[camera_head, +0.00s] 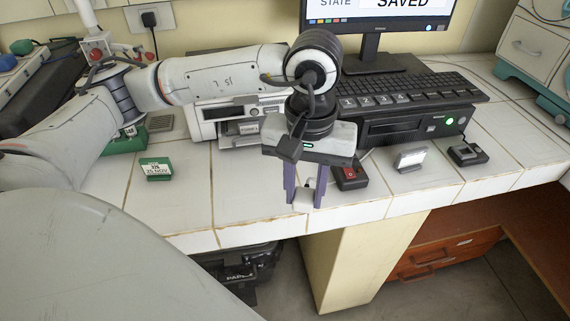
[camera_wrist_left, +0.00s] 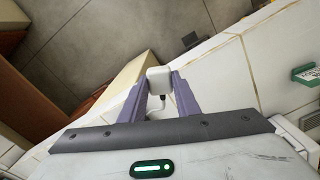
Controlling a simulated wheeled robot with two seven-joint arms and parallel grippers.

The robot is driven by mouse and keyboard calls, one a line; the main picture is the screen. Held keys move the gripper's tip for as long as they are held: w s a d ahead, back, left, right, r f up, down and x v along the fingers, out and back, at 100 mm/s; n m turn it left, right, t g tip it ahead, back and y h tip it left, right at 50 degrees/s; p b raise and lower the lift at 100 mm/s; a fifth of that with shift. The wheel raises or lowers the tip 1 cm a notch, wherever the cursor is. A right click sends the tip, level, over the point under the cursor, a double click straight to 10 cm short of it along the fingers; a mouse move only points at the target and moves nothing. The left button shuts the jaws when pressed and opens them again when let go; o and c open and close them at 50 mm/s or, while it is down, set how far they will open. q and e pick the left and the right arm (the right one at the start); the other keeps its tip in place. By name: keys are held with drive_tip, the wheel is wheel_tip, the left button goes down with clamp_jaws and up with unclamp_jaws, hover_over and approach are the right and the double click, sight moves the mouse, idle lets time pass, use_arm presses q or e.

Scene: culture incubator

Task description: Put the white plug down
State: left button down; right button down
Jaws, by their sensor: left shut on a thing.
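My left gripper (camera_head: 304,201) points down near the front edge of the white tiled counter (camera_head: 250,205). Its two purple fingers are shut on the white plug (camera_head: 303,195). In the left wrist view the white plug (camera_wrist_left: 159,79) sits between the fingertips of the left gripper (camera_wrist_left: 160,86), with a thin cable trailing from it. I cannot tell whether the plug touches the counter. My right gripper is in no view.
A red-and-black switch box (camera_head: 351,176) is just right of the fingers. A small white card stand (camera_head: 411,160) and a black device (camera_head: 467,154) stand further right. A green block (camera_head: 156,169) lies left. A black computer (camera_head: 410,125) stands behind. Bare tiles lie left of the gripper.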

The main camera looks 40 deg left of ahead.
use_arm(q)
drive_tip(key=w+a+r+m+b, duration=0.15)
drive_tip(key=w+a+m, duration=0.35)
drive_tip(key=m, duration=0.9)
drive_tip(key=w+a+r+m+b, duration=0.15)
drive_tip(key=w+a+m, duration=0.3)
drive_tip(key=m, duration=0.85)
wheel_tip(320, 180, down, 9)
drive_tip(key=shift+w+d+f+p, duration=0.1)
drive_tip(key=shift+w+d+p, duration=0.05)
drive_tip(key=shift+p, duration=0.25)
drive_tip(key=shift+f, duration=0.15)
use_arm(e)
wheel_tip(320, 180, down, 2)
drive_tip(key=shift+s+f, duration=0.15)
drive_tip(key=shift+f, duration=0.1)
use_arm(q)
drive_tip(key=shift+f, duration=0.15)
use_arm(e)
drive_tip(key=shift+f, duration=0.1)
use_arm(q)
drive_tip(key=shift+f+b, duration=0.35)
drive_tip(key=shift+f, duration=0.15)
drive_tip(key=c, duration=1.3)
unclamp_jaws()
drive_tip(key=shift+c, duration=0.2)
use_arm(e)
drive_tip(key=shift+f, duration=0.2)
